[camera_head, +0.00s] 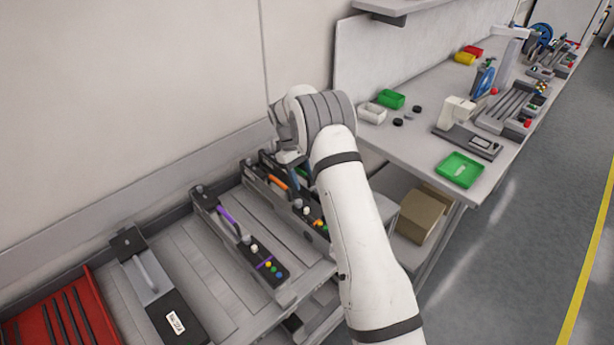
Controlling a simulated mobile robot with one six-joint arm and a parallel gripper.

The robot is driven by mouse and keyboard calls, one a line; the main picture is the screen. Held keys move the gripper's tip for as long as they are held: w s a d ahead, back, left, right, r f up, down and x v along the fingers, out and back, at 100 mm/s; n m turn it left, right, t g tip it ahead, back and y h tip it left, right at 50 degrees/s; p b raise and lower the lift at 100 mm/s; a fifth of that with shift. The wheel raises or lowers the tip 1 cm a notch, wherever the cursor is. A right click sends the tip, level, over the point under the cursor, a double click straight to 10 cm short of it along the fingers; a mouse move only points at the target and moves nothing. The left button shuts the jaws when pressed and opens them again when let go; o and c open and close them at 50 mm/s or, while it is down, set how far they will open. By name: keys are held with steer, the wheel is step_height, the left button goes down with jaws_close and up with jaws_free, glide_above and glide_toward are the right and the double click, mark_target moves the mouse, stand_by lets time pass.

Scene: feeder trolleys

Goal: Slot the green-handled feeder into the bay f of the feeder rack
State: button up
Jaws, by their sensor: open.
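The feeder rack (190,262) is a grey trolley with long slots at the lower left. A small green patch (303,173), apparently the green-handled feeder's handle, shows beside my arm; most of that feeder is hidden behind the arm. My gripper (291,165) is open, low over the far right end of the rack, close to the green patch. Its fingertips are largely hidden, so I cannot tell whether it touches the handle. No bay letters are legible, so I cannot tell which bay is f.
An orange-handled feeder (278,183), a purple-handled feeder (229,218) and a grey-handled feeder (150,272) sit in the rack with empty room between them. A red tray (84,287) is at far left. A workbench (425,142) with trays and tools stands right of my arm.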

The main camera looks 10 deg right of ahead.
steer(key=shift+f, duration=0.1)
steer(key=b+v, duration=0.1)
steer(key=v, duration=0.7)
steer(key=shift+b, duration=0.35)
steer(key=s+d+r+m+t+y, duration=0.1)
steer(key=s+d+r+m+t, duration=0.2)
steer(key=s+r, duration=1.3)
steer(key=s+d+f+m+t+y, duration=0.1)
steer(key=s+m+t, duration=0.2)
steer(key=s, duration=2.1)
steer(key=shift+d+f+m+t+y, duration=0.2)
steer(key=shift+d+m+t+y, duration=0.1)
steer(key=shift+d+m+t, duration=0.15)
